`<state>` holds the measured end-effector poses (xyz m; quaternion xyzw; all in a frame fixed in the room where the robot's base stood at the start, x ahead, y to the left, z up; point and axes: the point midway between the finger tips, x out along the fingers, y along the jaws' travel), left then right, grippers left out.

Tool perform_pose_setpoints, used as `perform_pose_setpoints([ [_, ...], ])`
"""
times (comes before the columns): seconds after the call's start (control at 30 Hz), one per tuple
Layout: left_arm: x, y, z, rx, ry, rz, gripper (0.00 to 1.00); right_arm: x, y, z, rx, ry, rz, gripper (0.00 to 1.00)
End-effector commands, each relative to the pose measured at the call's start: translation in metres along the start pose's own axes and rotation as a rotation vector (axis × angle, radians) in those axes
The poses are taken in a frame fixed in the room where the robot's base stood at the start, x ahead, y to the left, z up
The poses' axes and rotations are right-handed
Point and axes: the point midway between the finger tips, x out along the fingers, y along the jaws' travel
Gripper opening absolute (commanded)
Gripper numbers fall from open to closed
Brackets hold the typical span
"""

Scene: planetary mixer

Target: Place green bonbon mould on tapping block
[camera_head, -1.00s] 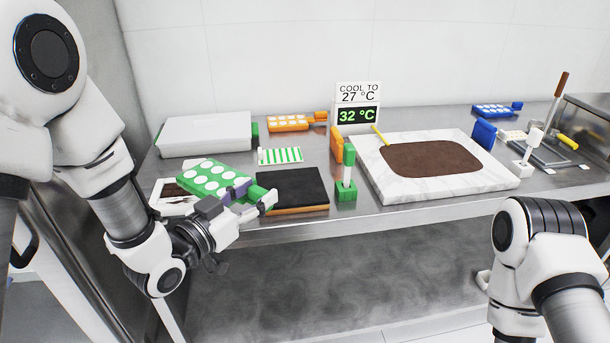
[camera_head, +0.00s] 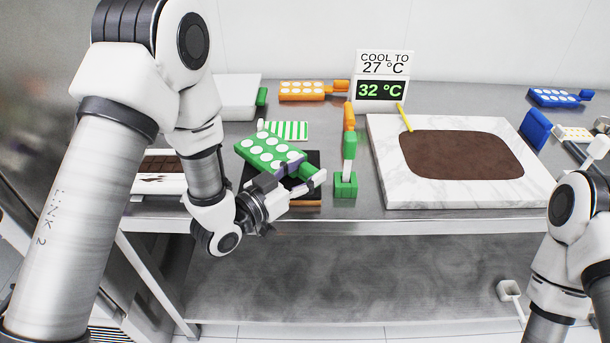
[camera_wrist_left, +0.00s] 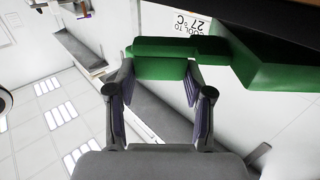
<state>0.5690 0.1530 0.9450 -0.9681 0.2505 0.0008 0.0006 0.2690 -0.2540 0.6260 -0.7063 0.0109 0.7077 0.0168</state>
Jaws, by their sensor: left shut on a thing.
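The green bonbon mould (camera_head: 268,151) has white round cavities and a green handle. My left gripper (camera_head: 304,183) is shut on its handle end; the green handle (camera_wrist_left: 160,66) also shows between the fingers in the left wrist view. The tapping block (camera_head: 314,158) is a black-topped slab with a wooden base near the table's front edge. In the head view the mould overlaps the block's left and back part and hides much of it. It looks raised and tilted; I cannot tell whether it touches the block.
A green-handled tool in a green stand (camera_head: 346,186) is close right of the block. A marble slab (camera_head: 385,165) with chocolate lies further right. A white-and-green striped piece (camera_head: 289,130) and orange mould (camera_head: 305,91) lie behind. A chocolate-streaked white tray (camera_head: 160,185) is left.

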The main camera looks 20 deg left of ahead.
Motion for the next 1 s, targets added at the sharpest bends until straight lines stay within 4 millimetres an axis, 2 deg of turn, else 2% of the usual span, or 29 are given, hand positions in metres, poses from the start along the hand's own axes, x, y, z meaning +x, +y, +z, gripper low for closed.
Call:
perform_pose_setpoints([
  [0.03,0.000,0.000,0.010,-0.001,-0.002,0.000,0.10,0.000,0.000,0.000,0.000,0.000,0.000,0.40],
  [0.1,0.000,0.000,0.016,0.000,0.000,0.000,0.10,0.000,0.000,0.000,0.000,0.000,0.000,0.40],
  [0.43,0.000,0.000,0.021,0.000,0.001,0.000,0.10,0.004,0.000,0.000,0.000,0.000,0.000,0.40],
  [0.47,0.000,0.000,0.020,0.000,0.001,0.000,0.58,0.004,0.000,0.000,0.000,0.000,0.000,0.40],
  [0.5,0.000,0.000,0.019,0.000,0.001,0.000,0.73,0.003,0.000,0.000,0.000,0.000,0.000,0.40],
  [0.53,0.000,0.000,0.019,0.000,0.001,0.000,0.77,0.003,0.000,0.000,0.000,0.000,0.000,0.40],
  [0.9,0.000,0.000,0.013,0.000,0.001,0.000,0.77,-0.002,0.000,0.000,0.000,0.000,0.000,0.40],
  [1.0,-0.015,-0.001,0.018,-0.004,-0.001,-0.004,0.77,0.005,0.000,0.000,0.000,0.001,0.000,0.40],
])
